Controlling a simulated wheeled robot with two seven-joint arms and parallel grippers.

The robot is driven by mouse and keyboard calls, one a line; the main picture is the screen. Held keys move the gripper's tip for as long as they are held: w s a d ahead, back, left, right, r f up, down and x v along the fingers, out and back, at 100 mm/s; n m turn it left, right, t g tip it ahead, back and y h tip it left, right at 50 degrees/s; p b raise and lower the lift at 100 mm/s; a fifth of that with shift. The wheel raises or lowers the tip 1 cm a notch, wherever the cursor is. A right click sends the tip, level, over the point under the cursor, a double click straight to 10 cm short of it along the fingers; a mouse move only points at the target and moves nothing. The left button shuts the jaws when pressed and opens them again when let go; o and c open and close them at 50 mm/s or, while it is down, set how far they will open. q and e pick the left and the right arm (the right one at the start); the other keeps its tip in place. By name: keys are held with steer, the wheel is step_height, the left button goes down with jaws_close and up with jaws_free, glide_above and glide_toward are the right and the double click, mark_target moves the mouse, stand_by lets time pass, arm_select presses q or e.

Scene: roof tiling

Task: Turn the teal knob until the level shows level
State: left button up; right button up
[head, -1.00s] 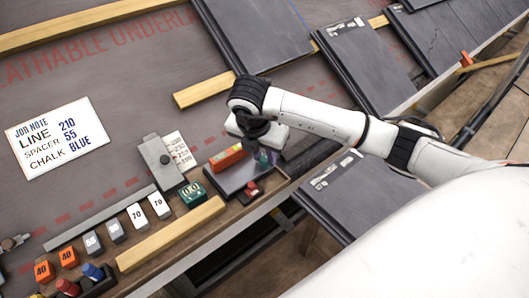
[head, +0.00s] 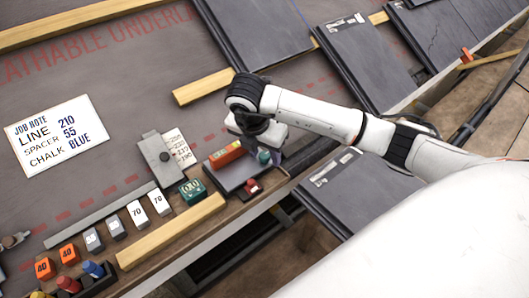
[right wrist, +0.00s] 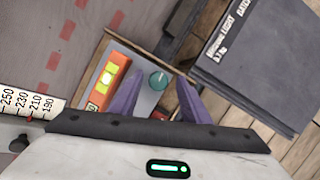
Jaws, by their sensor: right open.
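The teal knob (head: 264,157) sits at the right end of a grey plate, beside the orange-red level (head: 226,155). In the head view the gripper body is just above the knob. My left gripper is out of view.
A small red part (head: 252,186) sits close to the knob on the plate's near side. A green display box (head: 192,190) and a grey scale block (head: 163,160) stand to the left. Dark slates (head: 360,195) lie to the right. A job note (head: 57,137) lies at the left.

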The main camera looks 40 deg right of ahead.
arm_select(q)
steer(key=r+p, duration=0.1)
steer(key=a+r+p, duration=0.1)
steer(key=p, duration=0.1)
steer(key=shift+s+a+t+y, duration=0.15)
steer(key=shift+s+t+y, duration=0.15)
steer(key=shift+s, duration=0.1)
arm_select(e)
steer(key=v, duration=1)
steer(key=shift+r, duration=0.15)
